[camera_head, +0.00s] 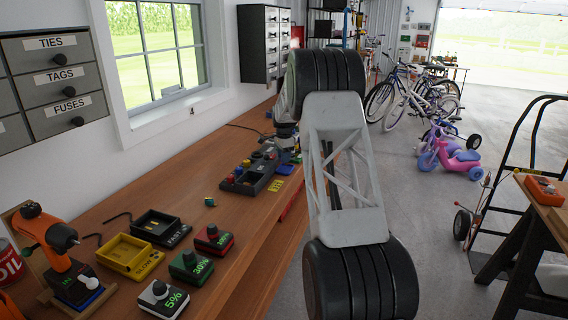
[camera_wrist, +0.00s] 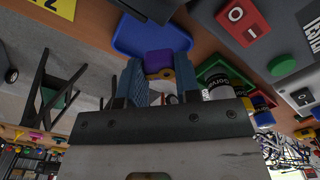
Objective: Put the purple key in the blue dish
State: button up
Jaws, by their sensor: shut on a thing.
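In the wrist view, my gripper (camera_wrist: 161,68) is shut on the purple key (camera_wrist: 159,58), which shows between the two blue-grey fingertips. The blue dish (camera_wrist: 125,42) lies on the wooden bench just beyond the fingertips, and the key overlaps its edge in the picture. I cannot tell whether the key is above the dish or short of it, or how high it is. In the head view my arm covers much of the middle, and the key and the fingertips cannot be made out.
A red switch box (camera_wrist: 243,20) and a green tray (camera_wrist: 222,75) are right of the dish in the wrist view. In the head view, the bench (camera_head: 237,229) holds a black block with coloured knobs (camera_head: 252,173), a yellow tray (camera_head: 129,257) and several labelled boxes. The bench edge drops to the floor.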

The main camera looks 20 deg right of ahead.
jog(key=shift+f, duration=1.45)
jog(key=shift+f, duration=0.15)
jog(key=o, duration=1)
notch_tip(320, 180, up, 12)
jog(key=shift+r, duration=0.15)
